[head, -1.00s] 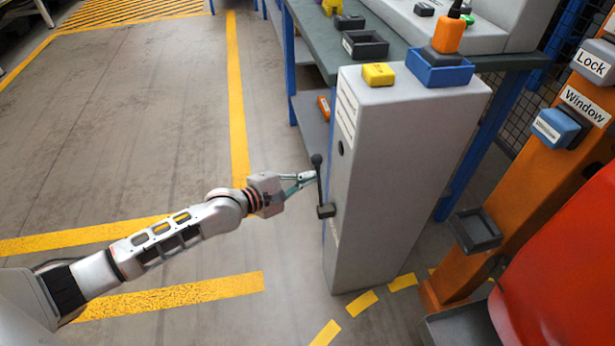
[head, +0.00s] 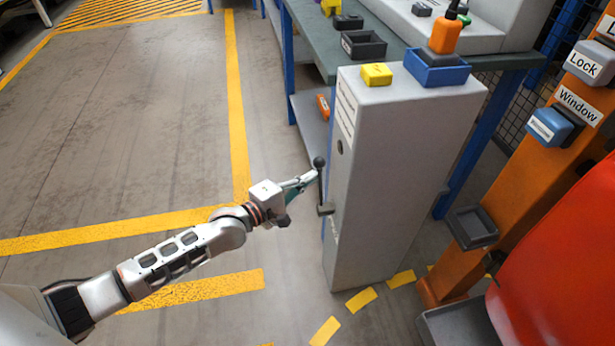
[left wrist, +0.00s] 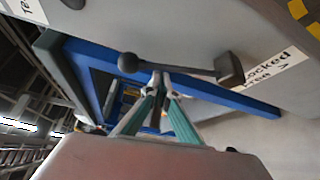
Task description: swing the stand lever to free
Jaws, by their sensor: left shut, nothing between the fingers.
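The stand lever (head: 320,184) is a dark rod with a round black knob and a block at its pivot, on the left side of the grey stand (head: 395,170). In the head view it points up. My left gripper (head: 314,175) is shut and empty, with its fingertips at the rod just below the knob. In the left wrist view the lever (left wrist: 180,66) crosses in front of the fingertips (left wrist: 160,76); I cannot tell if they touch. A label (left wrist: 268,72) reading "ocked" is partly hidden beside the pivot block. My right gripper is out of view.
A yellow block (head: 376,74) and a blue tray (head: 437,70) with an orange bottle sit on the stand. A workbench (head: 310,50) stands behind. An orange post (head: 535,165) with "Lock" and "Window" labels is at right. Floor left of the stand is clear.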

